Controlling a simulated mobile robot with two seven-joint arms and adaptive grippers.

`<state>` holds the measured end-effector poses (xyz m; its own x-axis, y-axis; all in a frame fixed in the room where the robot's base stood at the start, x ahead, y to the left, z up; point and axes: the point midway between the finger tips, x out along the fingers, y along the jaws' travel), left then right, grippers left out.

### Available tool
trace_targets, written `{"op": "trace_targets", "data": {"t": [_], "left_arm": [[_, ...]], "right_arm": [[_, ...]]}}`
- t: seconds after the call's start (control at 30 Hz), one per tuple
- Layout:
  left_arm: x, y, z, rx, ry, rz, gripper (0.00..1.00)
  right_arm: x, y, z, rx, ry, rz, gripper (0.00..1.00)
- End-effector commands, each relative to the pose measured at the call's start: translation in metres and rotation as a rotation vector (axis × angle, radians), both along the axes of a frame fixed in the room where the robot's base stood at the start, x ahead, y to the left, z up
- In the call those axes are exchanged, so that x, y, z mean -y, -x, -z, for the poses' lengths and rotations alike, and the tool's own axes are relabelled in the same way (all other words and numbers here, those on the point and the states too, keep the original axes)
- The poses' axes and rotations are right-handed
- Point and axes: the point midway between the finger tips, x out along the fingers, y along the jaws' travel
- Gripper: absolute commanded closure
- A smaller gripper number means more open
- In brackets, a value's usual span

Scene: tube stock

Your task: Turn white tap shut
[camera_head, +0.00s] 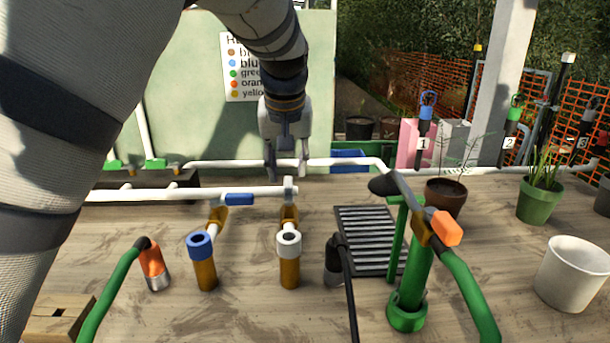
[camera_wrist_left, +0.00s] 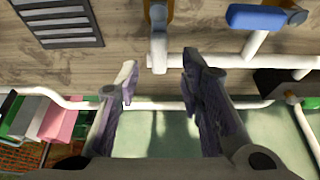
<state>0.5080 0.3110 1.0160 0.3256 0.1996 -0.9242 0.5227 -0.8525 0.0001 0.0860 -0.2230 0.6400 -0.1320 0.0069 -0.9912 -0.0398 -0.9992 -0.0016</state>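The white tap (camera_head: 289,215) is a brass valve at the right end of a white pipe, above a brass spout with a white collar (camera_head: 289,243). A pale upright piece, seemingly its handle (camera_head: 290,187), lies in line with the spout. The tap also shows at the top of the left wrist view (camera_wrist_left: 158,45). My left gripper (camera_head: 287,174) is open and empty, just behind the tap and pointing down. Its two fingers (camera_wrist_left: 158,80) are apart on either side of the tap's line, with no contact visible. My right gripper is not in view.
A blue tap handle (camera_head: 240,199) lies crosswise just left, over a blue-collared spout (camera_head: 201,247). A green standpipe (camera_head: 410,285) with an orange handle (camera_head: 446,228) stands right, beside a dark grate (camera_head: 365,225). A white pipe (camera_head: 340,162) runs behind. A white pot (camera_head: 572,275) stands far right.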

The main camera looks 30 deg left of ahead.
Motion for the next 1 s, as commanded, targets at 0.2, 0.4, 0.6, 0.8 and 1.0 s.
{"op": "trace_targets", "data": {"t": [0.2, 0.4, 0.6, 0.8, 1.0], "left_arm": [[-0.007, -0.011, 0.032, -0.002, 0.001, -0.001, 0.65], [-0.008, -0.013, 0.035, 0.002, 0.001, -0.001, 0.65], [-0.008, -0.013, 0.035, 0.002, 0.001, -0.001, 0.85], [-0.008, -0.013, 0.035, 0.001, -0.001, 0.000, 1.00], [-0.008, -0.016, 0.036, 0.000, 0.000, 0.006, 1.00]], "right_arm": [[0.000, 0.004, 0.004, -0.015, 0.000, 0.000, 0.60], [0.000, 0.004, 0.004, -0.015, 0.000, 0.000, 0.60], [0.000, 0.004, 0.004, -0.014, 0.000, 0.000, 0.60], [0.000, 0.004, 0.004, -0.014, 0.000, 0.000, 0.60], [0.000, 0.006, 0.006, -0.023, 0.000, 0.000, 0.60]]}}
